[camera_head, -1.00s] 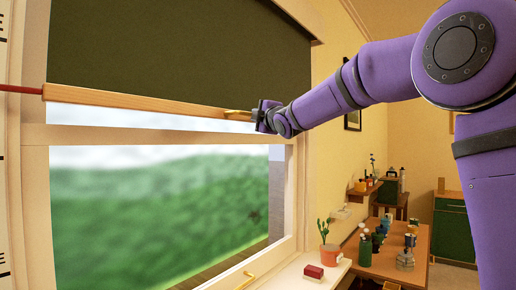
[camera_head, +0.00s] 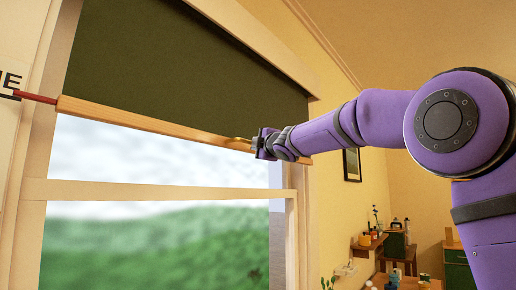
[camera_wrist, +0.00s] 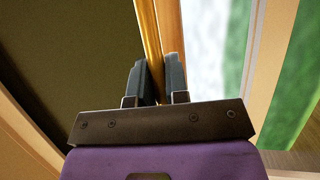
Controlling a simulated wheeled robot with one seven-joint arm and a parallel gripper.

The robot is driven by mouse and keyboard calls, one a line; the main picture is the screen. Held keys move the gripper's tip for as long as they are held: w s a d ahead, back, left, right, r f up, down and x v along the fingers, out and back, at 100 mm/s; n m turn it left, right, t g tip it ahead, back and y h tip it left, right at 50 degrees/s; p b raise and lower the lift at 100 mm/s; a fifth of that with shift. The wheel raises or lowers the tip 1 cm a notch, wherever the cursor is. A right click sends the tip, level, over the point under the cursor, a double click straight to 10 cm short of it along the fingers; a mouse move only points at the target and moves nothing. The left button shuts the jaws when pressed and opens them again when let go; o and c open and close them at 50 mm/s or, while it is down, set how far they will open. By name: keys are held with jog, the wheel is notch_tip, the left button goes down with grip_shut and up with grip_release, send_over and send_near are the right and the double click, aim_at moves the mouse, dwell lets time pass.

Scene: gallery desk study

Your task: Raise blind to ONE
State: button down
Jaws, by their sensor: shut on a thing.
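The dark green blind (camera_head: 185,65) covers the upper part of the window. Its wooden bottom bar (camera_head: 150,122) hangs well above the window's cross rail, with open glass between. A red pointer (camera_head: 36,97) sticks out from the bar's left end. Its tip is at the short black mark beneath a label ending in "NE" (camera_head: 11,80), which the picture edge cuts off. My gripper (camera_head: 257,145) is at the bar's right part, shut on the brass handle (camera_head: 237,144). The wrist view shows the handle (camera_wrist: 149,40) between both fingers, along the wooden bar (camera_wrist: 172,28).
The window's cross rail (camera_head: 150,190) runs below the bar. A picture frame (camera_head: 352,164) hangs on the yellow wall behind my arm. A shelf and desk with small objects (camera_head: 395,245) stand at the lower right. The space before the glass is clear.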

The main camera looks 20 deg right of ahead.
jog(key=c, duration=1.1)
grip_release()
jog(key=v, duration=1)
jog(key=shift+s+d+f, duration=0.15)
jog(key=shift+s, duration=0.2)
jog(key=s+d+f+m+g+h, duration=0.3)
jog(key=s+f+m, duration=0.4)
jog(key=s+f, duration=0.2)
jog(key=s+d+f+m+g+h, duration=0.35)
jog(key=s+f+m, duration=0.25)
jog(key=s+f, duration=0.3)
jog(key=s+f+m+g, duration=0.2)
jog(key=s+f, duration=0.4)
jog(key=s+a+f+m+g+y, duration=0.1)
jog(key=s+f+m+g, duration=0.1)
jog(key=s+f, duration=0.4)
jog(key=s+a+f+m+g+y, duration=0.1)
jog(key=s+f+m+g, duration=0.1)
jog(key=s+f, duration=0.4)
jog(key=shift+s+a+f+m+g, duration=0.1)
jog(key=shift+s+m+g, duration=0.1)
jog(key=shift+s+g, duration=0.25)
jog(key=shift+s+a+f+m+g, duration=0.1)
jog(key=shift+s+f+m+g, duration=0.1)
jog(key=shift+s+g, duration=0.2)
